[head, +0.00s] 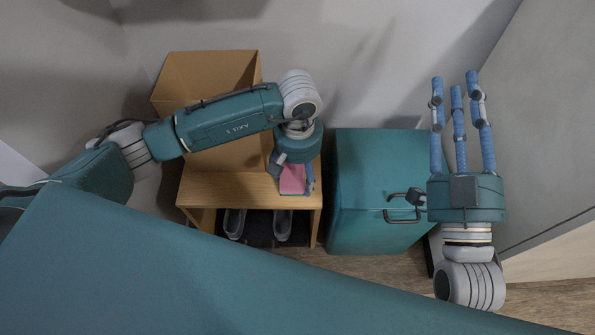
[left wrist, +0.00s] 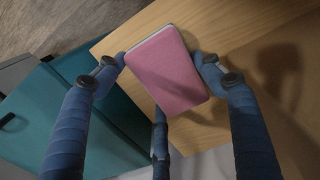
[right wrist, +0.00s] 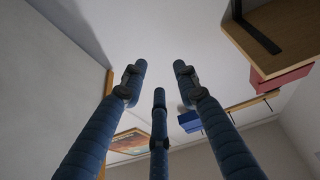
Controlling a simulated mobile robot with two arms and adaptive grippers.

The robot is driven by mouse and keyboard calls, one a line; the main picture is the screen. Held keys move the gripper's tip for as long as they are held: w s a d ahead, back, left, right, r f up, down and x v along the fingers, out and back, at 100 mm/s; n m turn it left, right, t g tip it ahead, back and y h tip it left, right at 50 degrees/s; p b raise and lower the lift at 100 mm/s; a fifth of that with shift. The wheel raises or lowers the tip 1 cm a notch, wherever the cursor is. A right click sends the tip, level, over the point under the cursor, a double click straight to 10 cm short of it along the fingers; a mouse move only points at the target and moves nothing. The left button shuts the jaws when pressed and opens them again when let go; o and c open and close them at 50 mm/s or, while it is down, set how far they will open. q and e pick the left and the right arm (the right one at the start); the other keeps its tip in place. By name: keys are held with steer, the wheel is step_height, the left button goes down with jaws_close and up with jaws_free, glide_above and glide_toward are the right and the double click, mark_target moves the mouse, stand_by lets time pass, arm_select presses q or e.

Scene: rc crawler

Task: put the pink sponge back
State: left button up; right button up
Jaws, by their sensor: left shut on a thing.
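The pink sponge (head: 292,179) is a flat pink block in the fingers of my left gripper (head: 293,180). In the left wrist view the sponge (left wrist: 168,70) sits between the blue fingers, its pink face towards the camera and a pale edge showing. My left gripper is shut on it, over the front right part of the wooden bench (head: 200,190). I cannot tell whether the sponge touches the bench top. My right gripper (head: 456,90) is open and empty, fingers spread and pointing up, at the right of the head view.
A cardboard-coloured box (head: 205,65) stands on the bench, partly behind my left arm. Dark shoes (head: 234,222) lie under the bench. A teal cabinet (head: 375,160) with a dark handle stands right of it. The right wrist view shows a wall shelf (right wrist: 280,35) and a picture (right wrist: 130,142).

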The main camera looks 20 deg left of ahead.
mark_target(297, 172)
arm_select(q)
steer(key=o, duration=1)
arm_select(e)
steer(key=shift+s+r, duration=0.15)
steer(key=shift+r, duration=0.3)
arm_select(q)
steer(key=shift+r, duration=0.1)
step_height(297, 172, up, 6)
steer(key=shift+w+p, duration=0.1)
steer(key=shift+p, duration=0.9)
step_height(297, 172, up, 6)
steer(key=shift+p, duration=0.65)
arm_select(e)
step_height(297, 172, down, 18)
steer(key=s+d+g+h, duration=0.1)
steer(key=d+g+h, duration=0.1)
steer(key=g, duration=0.6)
steer(key=shift+s+d+h, duration=0.25)
steer(key=shift+d+h, duration=0.05)
